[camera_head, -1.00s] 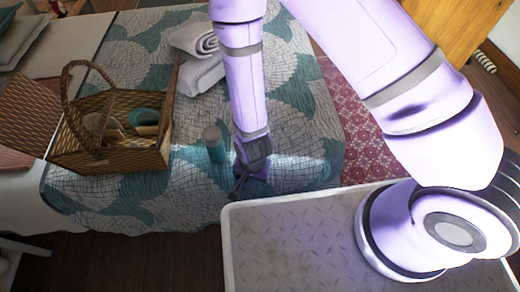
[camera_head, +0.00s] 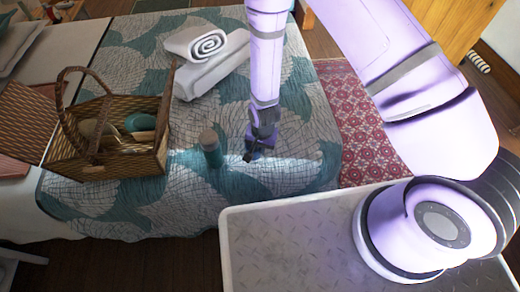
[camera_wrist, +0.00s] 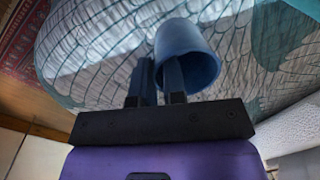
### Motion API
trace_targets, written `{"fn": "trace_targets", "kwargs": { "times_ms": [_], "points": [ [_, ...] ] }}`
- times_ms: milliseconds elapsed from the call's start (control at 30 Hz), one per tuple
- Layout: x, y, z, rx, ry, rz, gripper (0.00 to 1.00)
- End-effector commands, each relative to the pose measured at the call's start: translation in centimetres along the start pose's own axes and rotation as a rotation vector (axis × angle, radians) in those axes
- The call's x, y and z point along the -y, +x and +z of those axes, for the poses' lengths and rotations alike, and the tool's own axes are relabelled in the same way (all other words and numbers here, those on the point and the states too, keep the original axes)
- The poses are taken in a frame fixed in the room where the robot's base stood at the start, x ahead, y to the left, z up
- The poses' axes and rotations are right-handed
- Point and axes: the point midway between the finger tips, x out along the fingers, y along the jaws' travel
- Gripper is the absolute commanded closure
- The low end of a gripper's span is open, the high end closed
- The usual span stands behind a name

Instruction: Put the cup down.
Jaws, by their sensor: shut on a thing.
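A dark blue cup (camera_wrist: 188,50) shows in the wrist view, with its open mouth turned towards the camera. My gripper (camera_wrist: 156,80) is shut on the cup's wall, with one finger in front of the cup's mouth and the other on its left side. The cup cannot be made out clearly there. I cannot tell whether it touches the quilt.
A wicker basket (camera_head: 120,167) holding several items stands left of the bottle. White towels (camera_head: 205,62), one rolled, lie further back on the bed. Bare quilt lies in front of the bottle and right of my gripper. A red patterned rug (camera_head: 365,140) lies right of the bed.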

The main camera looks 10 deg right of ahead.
Motion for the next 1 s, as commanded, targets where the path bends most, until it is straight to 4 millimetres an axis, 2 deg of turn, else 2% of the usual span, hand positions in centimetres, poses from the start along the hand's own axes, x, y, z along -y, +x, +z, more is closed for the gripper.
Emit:
{"fn": "trace_targets", "kwargs": {
  "times_ms": [133, 500, 533, 600, 633, 1000],
  "points": [
    [-0.1, 1.9, 0.0, 0.001, -0.001, 0.001, 1.00],
    [-0.1, 2.2, 0.0, 0.000, 0.000, -0.001, 1.00],
    [-0.1, 2.2, 0.0, -0.001, -0.001, -0.001, 0.84],
    [-0.1, 2.2, 0.0, -0.001, 0.000, -0.001, 0.68],
    [-0.1, 2.2, 0.0, -0.001, 0.000, -0.001, 0.63],
    [-0.1, 1.7, 0.0, -0.001, 0.000, -0.001, 0.63]
  ]
}}
